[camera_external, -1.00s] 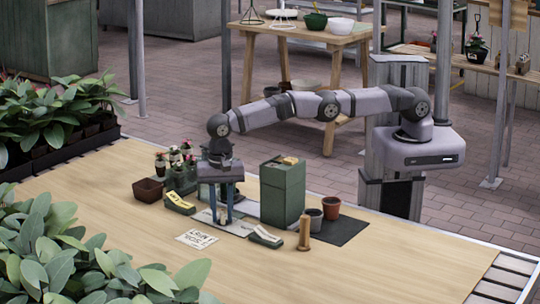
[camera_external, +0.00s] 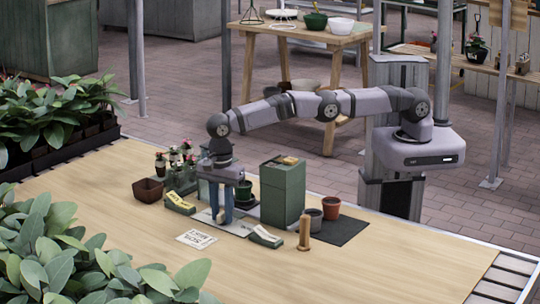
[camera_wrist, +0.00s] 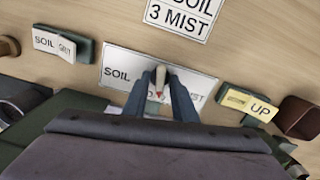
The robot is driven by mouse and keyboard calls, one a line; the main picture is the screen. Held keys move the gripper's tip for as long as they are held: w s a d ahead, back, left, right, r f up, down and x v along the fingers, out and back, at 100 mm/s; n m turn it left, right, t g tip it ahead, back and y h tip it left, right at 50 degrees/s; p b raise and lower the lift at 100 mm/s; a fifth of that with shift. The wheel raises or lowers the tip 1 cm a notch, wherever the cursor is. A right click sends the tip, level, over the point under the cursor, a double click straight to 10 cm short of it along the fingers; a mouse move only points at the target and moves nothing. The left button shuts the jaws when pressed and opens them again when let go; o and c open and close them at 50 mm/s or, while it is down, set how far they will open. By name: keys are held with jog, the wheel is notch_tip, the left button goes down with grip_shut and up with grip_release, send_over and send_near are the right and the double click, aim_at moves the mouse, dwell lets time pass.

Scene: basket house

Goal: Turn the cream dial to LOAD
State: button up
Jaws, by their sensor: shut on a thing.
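The cream dial (camera_wrist: 160,75) shows as a narrow pale piece between my fingertips in the wrist view, with a small red mark near it. It stands on a white plate (camera_wrist: 117,62) lettered SOIL at left and MIST at right; the middle lettering is mostly hidden by my fingers. My gripper (camera_wrist: 161,83) is shut on the dial, its two blue fingers on either side. I cannot tell exactly which word the dial points to.
A white SOIL 3 MIST card (camera_wrist: 180,15) lies near the plate. A green block with a SOIL label (camera_wrist: 58,43) and one with a yellow UP label (camera_wrist: 249,104) flank it. A tall green box (camera_external: 283,195), wooden peg (camera_external: 304,234) and pots (camera_external: 331,208) stand right.

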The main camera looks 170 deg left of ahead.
jog(key=shift+m, duration=1.3)
jog(key=o, duration=1.3)
jog(key=shift+r, duration=0.15)
jog(key=shift+r+p, duration=2.85)
jog(key=shift+r, duration=0.55)
